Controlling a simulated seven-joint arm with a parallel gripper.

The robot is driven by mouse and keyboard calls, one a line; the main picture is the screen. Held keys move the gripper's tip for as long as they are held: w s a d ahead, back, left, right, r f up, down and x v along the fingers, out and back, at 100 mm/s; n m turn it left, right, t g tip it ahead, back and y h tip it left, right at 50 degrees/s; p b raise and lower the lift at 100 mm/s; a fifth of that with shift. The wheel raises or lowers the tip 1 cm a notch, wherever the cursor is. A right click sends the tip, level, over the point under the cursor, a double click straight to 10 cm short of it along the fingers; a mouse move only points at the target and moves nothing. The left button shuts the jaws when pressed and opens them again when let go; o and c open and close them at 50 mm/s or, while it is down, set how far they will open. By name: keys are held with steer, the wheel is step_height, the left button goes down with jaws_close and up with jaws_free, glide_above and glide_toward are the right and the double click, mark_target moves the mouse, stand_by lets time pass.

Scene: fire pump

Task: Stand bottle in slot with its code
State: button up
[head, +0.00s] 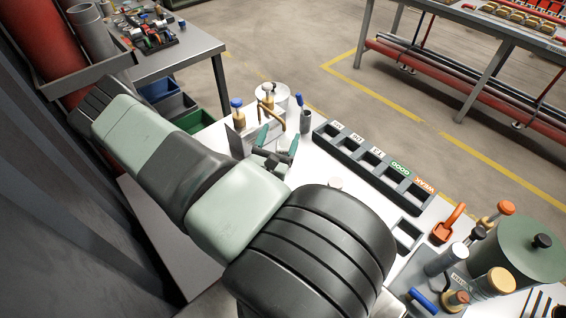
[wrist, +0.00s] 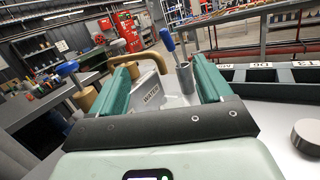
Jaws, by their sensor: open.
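The dark slot rack (head: 365,165) lies on the white bench, right of my gripper. Its row of square slots carries white code labels, hard to read in the head view, then a green GOOD and an orange WEAK label. In the wrist view the rack (wrist: 255,75) shows labels T3 and D6. My gripper (head: 275,142) is open, its two green fingers apart with nothing held. In the wrist view a WATER sign (wrist: 152,92) and a brown curved handle (wrist: 127,46) show beyond and between the fingers. I cannot tell which container is the task's bottle; no code on one is readable.
A green drum (head: 520,250), orange scoop (head: 448,225) and white cylinder (head: 445,260) crowd the right. A small disc (wrist: 307,135) lies before the rack.

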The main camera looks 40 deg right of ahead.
mark_target(284, 144)
steer(key=f+n+t+y, duration=0.1)
steer(key=f, duration=0.1)
steer(key=s+f+n+t+y, duration=0.1)
steer(key=f+n+y, duration=0.1)
steer(key=f, duration=0.1)
steer(key=s+f+n+y, duration=0.1)
steer(key=f, duration=0.2)
steer(key=shift+s+a+t+y, duration=0.1)
steer(key=shift+a+t+y, duration=0.2)
steer(key=shift+t, duration=0.1)
steer(key=shift+d+r, duration=0.1)
steer(key=shift+x, duration=3.7)
steer(key=c, duration=1.1)
steer(key=shift+s+d, duration=0.4)
steer(key=shift+s, duration=1.1)
steer(key=shift+s+d, duration=0.4)
steer(key=shift+s, duration=1.1)
steer(key=shift+s+d, duration=0.45)
steer(key=shift+s, duration=1)
steer(key=shift+c, duration=0.2)
